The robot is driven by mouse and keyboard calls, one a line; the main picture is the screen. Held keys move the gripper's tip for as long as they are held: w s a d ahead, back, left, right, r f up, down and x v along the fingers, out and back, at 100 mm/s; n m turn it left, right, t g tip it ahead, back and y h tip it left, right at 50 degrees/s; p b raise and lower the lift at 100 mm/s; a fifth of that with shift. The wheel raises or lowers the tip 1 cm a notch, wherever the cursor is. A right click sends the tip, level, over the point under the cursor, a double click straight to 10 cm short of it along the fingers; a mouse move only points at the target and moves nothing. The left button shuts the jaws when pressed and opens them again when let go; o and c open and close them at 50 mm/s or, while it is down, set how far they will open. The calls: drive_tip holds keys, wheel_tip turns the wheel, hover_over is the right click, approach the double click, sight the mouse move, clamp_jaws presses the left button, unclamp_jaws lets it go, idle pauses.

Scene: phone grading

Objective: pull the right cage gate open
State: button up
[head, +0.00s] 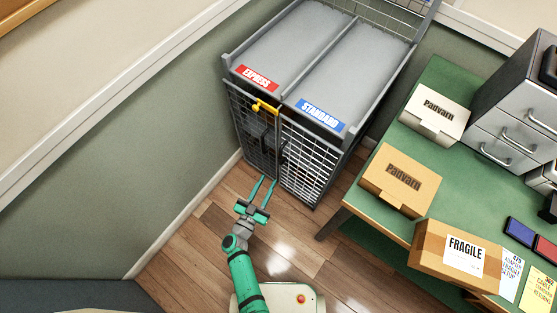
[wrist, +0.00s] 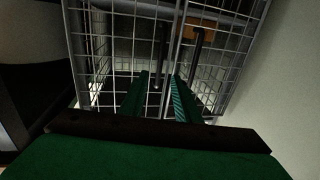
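The right cage gate (head: 305,170) is a wire mesh panel below the blue STANDARD label and looks closed. A dark handle (head: 284,152) stands near its left edge. The left gate (head: 243,118) beside it, below the red EXPRESS label, also looks closed. A yellow latch (head: 265,106) sits at the top where the gates meet. My gripper (head: 266,181) is open and empty, low in front of the gates. In the wrist view, a dark bar (wrist: 161,52) shows between my fingers (wrist: 159,76), and a second bar (wrist: 195,55) shows beyond the right finger. I cannot tell their exact distance.
A green table (head: 430,170) stands right of the cage, carrying cartons (head: 398,180) and grey drawers (head: 515,105). A green wall (head: 120,150) runs along the left. Wooden floor (head: 205,230) is clear in front of the cage.

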sight(280, 158)
drive_tip(key=x, duration=1.1)
drive_tip(key=shift+w+f, duration=0.2)
drive_tip(key=shift+c, duration=0.5)
clamp_jaws()
